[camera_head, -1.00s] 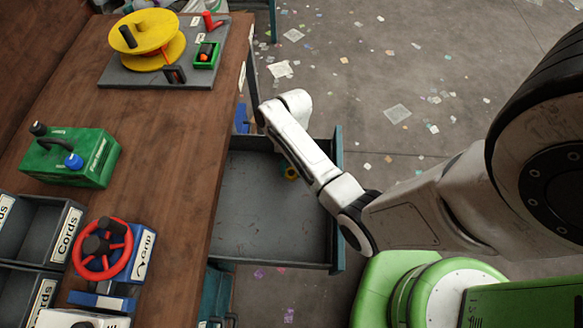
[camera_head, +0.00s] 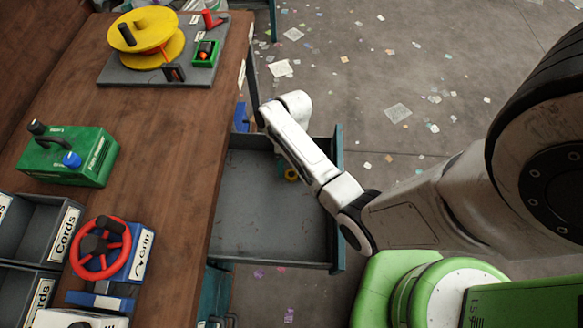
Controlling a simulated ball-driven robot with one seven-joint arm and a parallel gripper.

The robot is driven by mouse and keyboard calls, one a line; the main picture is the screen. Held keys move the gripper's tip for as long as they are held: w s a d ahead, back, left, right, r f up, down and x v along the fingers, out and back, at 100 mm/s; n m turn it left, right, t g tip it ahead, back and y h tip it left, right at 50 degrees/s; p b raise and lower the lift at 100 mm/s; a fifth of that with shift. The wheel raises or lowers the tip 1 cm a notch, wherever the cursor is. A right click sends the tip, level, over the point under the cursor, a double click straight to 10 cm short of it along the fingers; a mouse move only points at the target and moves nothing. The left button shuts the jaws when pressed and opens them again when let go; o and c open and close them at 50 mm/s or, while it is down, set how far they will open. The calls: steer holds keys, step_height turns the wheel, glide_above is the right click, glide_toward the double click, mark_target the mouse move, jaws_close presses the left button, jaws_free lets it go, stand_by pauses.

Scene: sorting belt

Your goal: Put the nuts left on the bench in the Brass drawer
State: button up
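An open grey drawer (camera_head: 260,235) sticks out from the right side of the bench. Any label on it is not readable from here. A small yellow, brass-coloured piece (camera_head: 291,174) shows in the drawer, beside my forearm and partly hidden by it. I cannot tell whether it is one nut or more. I see no loose nuts on the visible bench top (camera_head: 150,150). My arm reaches from the right across the drawer's far right part. My gripper is hidden behind the arm, so its fingers do not show.
Scraps litter the floor (camera_head: 440,60). The bench middle is clear.

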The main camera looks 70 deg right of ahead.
steer(key=shift+o, duration=0.4)
steer(key=shift+r+p, duration=0.3)
steer(key=shift+r, duration=0.2)
steer(key=shift+p+v, duration=3.1)
steer(key=shift+v, duration=2.95)
steer(key=s+a+r+m+t+h, duration=0.1)
steer(key=s+a+r+m+h, duration=0.1)
steer(key=a+m, duration=0.5)
steer(key=s+a+r+m+t+h, duration=0.1)
steer(key=s+a+r+m, duration=0.4)
steer(key=m, duration=1)
steer(key=s+a+h, duration=0.1)
steer(key=s+a, duration=0.1)
steer(key=a, duration=0.1)
steer(key=shift+s+r+m+t+h, duration=0.15)
steer(key=shift+r+m+t+h, duration=0.1)
steer(key=shift+m+t+h, duration=0.05)
